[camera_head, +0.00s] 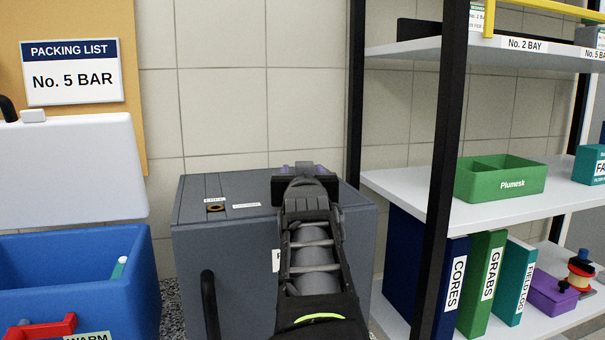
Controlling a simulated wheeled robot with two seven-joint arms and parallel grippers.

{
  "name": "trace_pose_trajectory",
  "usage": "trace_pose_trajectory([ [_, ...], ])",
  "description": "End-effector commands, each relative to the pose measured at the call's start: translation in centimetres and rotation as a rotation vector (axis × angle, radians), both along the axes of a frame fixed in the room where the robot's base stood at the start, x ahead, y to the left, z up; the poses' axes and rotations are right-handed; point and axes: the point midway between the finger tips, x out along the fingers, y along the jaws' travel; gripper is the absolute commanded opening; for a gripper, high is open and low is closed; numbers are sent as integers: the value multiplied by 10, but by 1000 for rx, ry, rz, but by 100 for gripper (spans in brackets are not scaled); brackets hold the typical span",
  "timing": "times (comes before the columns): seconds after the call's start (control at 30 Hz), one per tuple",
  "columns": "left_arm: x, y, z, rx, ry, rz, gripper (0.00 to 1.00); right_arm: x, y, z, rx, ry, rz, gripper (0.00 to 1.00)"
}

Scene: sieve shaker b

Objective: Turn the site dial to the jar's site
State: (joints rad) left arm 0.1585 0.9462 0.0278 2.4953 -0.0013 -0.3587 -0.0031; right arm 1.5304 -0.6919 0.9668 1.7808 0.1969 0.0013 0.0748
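The grey box (235,245) stands against the tiled wall. Its top bears small labels, one of them white (246,205), and a round brown ring (215,208) near the left side. My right gripper (305,172) is over the right part of this top, seen from behind. A little purple shows around its tip; I cannot tell what it belongs to. I cannot make out the site dial; the gripper and wrist hide part of the box's top and front. Whether the fingers are open or shut is hidden. I cannot identify a jar. My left gripper is not in view.
A blue cooler (75,260) with a raised white lid (70,170) stands at left. A "No. 5 BAR" packing list (72,72) hangs above. At right, a black-post shelf holds a green Plumesk tray (500,180), binders (483,285) and a purple box (553,292).

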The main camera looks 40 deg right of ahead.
Motion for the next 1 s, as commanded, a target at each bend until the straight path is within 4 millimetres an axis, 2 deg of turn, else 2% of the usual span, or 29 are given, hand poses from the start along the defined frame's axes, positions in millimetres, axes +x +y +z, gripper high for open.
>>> trace_pose_trajectory([
  [0.17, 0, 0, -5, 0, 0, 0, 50, -12, 10, -1, -2, 0, 2, 50],
  [0.53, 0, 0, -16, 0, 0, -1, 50, -58, 41, 0, -3, -1, 2, 50],
  [1.0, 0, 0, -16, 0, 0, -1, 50, -63, 43, 0, -1, -1, 0, 50],
])
